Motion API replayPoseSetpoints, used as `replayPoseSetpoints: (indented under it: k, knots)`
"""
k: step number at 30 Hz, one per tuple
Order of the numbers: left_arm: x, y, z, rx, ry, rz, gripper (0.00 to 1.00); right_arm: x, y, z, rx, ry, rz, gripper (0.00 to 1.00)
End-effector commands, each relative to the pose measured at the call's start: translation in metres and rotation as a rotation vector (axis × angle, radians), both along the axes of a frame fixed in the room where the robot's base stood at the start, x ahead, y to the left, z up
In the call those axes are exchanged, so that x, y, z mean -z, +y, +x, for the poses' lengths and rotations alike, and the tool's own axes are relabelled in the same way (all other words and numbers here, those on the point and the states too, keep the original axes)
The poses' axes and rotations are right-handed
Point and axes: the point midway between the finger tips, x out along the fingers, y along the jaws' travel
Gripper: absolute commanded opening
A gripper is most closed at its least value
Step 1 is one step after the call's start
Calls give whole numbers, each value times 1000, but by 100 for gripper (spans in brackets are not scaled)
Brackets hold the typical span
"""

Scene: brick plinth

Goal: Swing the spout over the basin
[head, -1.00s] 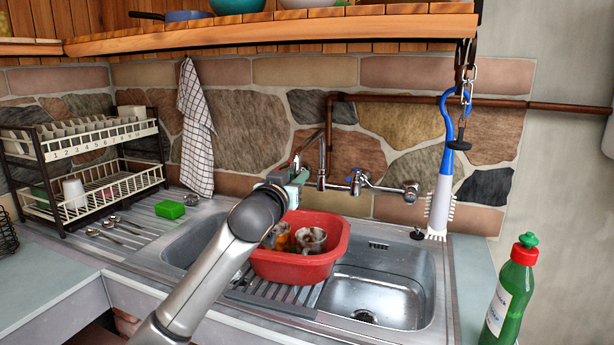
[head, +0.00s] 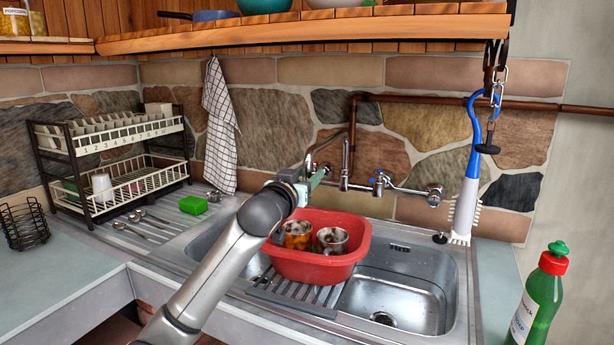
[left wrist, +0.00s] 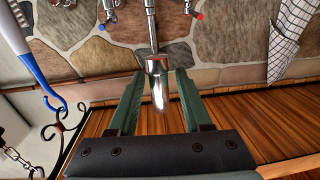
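The tap's metal spout (head: 310,160) reaches left from its upright on the wall mixer (head: 385,185), which has a blue-marked handle. My left gripper (head: 304,181) is at the spout's outer end, above the left rear of the red tub. In the left wrist view the spout end (left wrist: 157,78) lies between the two green fingers of my left gripper (left wrist: 158,85). The fingers are apart, with a gap visible on both sides of the spout. The sink has a left basin (head: 205,245), partly hidden by my arm, and a right basin (head: 405,295), which looks empty. My right gripper is not in view.
A red tub (head: 312,268) holding dirty mugs stands over the divider between the basins. A green bottle (head: 540,300) stands at right. A brush (head: 466,200) hangs from a chain. A dish rack (head: 120,160) and green sponge (head: 194,205) are at left.

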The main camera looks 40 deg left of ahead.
Motion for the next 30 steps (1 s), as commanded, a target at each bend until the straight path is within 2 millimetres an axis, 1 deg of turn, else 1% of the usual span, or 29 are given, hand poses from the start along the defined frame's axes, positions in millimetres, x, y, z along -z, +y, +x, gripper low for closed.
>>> replayPoseSetpoints:
  k: [9, 14, 17, 24, 30]
  knots:
    - [0, -1, -1, 2, -2, 1, 56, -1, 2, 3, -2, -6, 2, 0]
    - [0, -4, -11, 3, -2, 1, 56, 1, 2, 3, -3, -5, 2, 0]
    - [1, -9, -24, 4, -2, 2, 56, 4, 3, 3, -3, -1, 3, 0]
    - [1, -22, -68, 2, -2, 2, 56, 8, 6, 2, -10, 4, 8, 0]
    - [1, -32, -99, 2, -2, 2, 56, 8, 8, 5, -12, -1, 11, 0]
